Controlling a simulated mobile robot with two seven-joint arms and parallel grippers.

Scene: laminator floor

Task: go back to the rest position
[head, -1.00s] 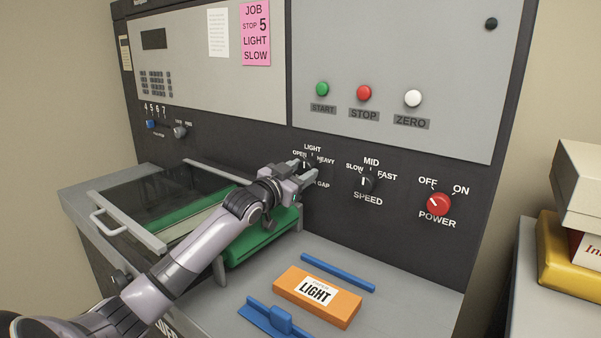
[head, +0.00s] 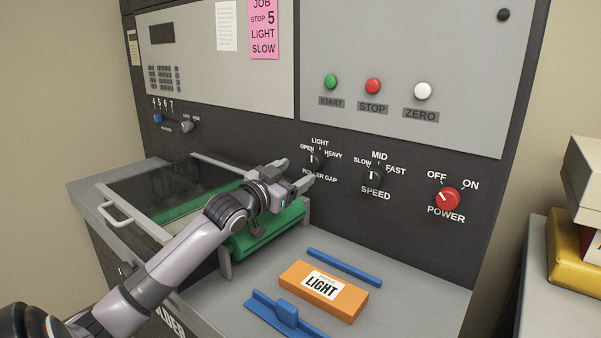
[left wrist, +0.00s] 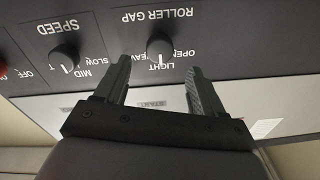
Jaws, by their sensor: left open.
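My left gripper (head: 298,171) is open and empty, just in front of the black panel, below and left of the roller gap knob (head: 317,160). The knob is clear of the fingers in the head view. In the left wrist view, which is upside down, the open left gripper (left wrist: 158,66) points at the panel, with the roller gap knob (left wrist: 160,46) beyond the fingertips and apart from them. Its white pointer looks turned toward LIGHT. My right gripper is not in view.
The speed knob (head: 375,175) and red power knob (head: 447,200) are to the right. An orange LIGHT block (head: 345,303) sits between blue rails. Boxes (head: 590,210) stand far right.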

